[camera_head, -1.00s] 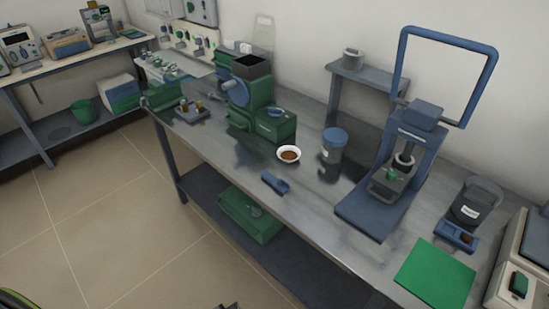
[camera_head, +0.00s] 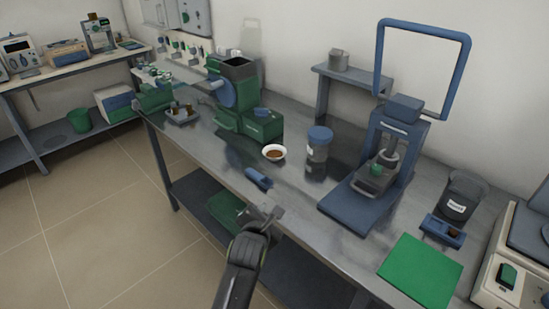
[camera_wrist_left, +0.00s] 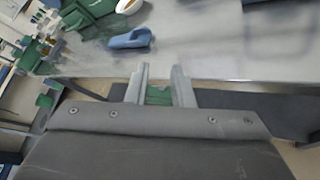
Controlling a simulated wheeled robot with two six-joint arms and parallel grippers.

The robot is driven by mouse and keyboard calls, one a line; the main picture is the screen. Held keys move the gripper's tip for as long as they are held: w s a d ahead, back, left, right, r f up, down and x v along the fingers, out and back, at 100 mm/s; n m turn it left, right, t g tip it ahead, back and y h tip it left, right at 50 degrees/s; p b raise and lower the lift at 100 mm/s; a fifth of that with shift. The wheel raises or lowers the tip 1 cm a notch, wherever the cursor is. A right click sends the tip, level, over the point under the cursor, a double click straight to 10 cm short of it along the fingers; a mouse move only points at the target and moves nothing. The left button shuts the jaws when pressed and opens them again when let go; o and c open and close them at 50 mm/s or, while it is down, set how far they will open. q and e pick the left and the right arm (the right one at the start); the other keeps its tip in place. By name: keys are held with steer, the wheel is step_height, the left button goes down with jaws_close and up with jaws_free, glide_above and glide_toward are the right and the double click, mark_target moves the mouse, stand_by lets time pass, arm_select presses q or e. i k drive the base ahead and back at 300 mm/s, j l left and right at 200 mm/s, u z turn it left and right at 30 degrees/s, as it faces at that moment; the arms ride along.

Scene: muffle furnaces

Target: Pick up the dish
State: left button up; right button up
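A small white dish (camera_head: 274,152) with brown material in it stands on the grey metal bench, in front of the green machine. It shows partly at the top edge of the left wrist view (camera_wrist_left: 129,6). My left gripper (camera_head: 264,213) is at the bench's front edge, nearer to me than the dish and apart from it. In the left wrist view its two fingers (camera_wrist_left: 160,84) stand apart with nothing between them. My right gripper does not show.
A blue scoop-like object (camera_head: 258,178) lies between my left gripper and the dish. A blue-lidded jar (camera_head: 318,145) and a blue press (camera_head: 362,200) stand to the right. A green machine (camera_head: 240,105) stands behind. A green mat (camera_head: 421,270) lies at front right.

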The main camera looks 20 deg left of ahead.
mark_target(273, 152)
steer(key=i+j, duration=0.1)
steer(key=i, duration=0.4)
steer(key=i+j+z, duration=0.25)
steer(key=i, duration=0.15)
